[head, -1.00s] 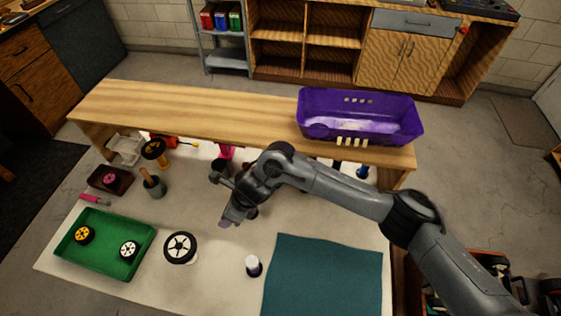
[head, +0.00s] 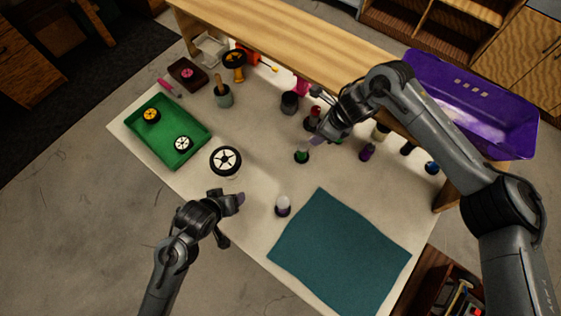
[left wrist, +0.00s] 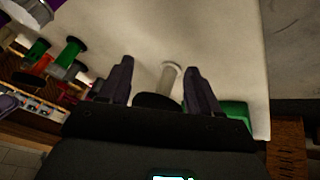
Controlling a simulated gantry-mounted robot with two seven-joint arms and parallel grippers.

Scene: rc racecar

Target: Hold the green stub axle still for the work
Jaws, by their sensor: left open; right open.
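A green stub axle (head: 302,155) stands upright on the white table in the head view, with a dark round base. My right gripper (head: 318,138) is open just above and right of it; I cannot tell whether they touch. My left gripper (head: 236,206) is open at the table's front edge, well apart from the green axle. In the left wrist view its spread fingers (left wrist: 162,82) have a pale cylinder (left wrist: 169,76) in view between them, not gripped. Green pieces with dark discs (left wrist: 70,52) show at the left of that view.
A white stub axle (head: 283,204) stands near the teal mat (head: 340,250). Several parts stand behind the right gripper. A wooden shelf (head: 290,40) and purple bin (head: 470,105) border the back.

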